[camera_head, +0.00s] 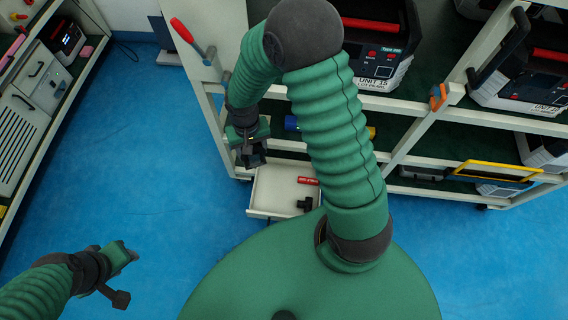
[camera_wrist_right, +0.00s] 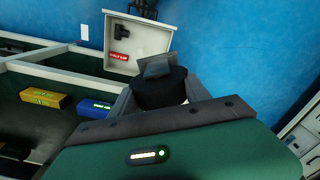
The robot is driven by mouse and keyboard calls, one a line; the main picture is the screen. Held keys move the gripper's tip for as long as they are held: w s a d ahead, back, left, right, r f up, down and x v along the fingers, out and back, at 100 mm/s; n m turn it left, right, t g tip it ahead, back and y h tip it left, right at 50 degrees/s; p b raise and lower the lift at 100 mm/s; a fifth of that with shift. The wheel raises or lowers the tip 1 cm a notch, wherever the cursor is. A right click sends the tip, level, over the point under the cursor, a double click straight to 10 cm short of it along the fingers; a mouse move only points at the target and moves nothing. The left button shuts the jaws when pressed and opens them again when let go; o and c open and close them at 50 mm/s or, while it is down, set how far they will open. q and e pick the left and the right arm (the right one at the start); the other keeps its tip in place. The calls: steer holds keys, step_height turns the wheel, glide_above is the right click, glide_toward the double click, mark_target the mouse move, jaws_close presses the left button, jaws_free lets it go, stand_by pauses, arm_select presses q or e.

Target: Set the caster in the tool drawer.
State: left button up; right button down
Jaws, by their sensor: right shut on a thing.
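My right gripper (camera_head: 249,145) is shut on the caster, a black round wheel (camera_wrist_right: 160,90) with a grey plate (camera_wrist_right: 155,66), seen in the right wrist view. In the head view it hangs just behind and left of the open tool drawer (camera_head: 262,200), and the caster is hard to tell from the dark fingers. The white drawer also shows in the right wrist view (camera_wrist_right: 152,42), beyond the caster. It holds a red labelled item (camera_head: 308,181) and a black fitting (camera_head: 305,203); its left part is bare. My left gripper (camera_head: 128,256) is over the floor at lower left, its jaws unclear.
A white-framed rack (camera_head: 420,125) with several black units stands behind the drawer. A blue item (camera_head: 291,123) and a yellow box (camera_wrist_right: 44,97) lie on its shelf. A red-handled tool (camera_head: 186,33) is at its left end. Another rack (camera_head: 60,110) stands far left; blue floor lies between.

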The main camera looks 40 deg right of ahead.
steer(key=s+f+m+b, duration=0.1)
steer(key=f+b, duration=0.8)
steer(key=f, duration=0.5)
steer(key=s+d+f+m+b, duration=0.1)
steer(key=f+m+b, duration=0.1)
steer(key=f+b, duration=0.8)
steer(key=s+d+f+m+b, duration=0.1)
steer(key=f+b, duration=0.8)
steer(key=f, duration=1)
steer(key=shift+s+f+m, duration=0.1)
steer(key=shift+f+m, duration=0.1)
steer(key=shift+m, duration=0.5)
steer(key=shift+r, duration=0.15)
steer(key=c, duration=0.5)
jaws_free()
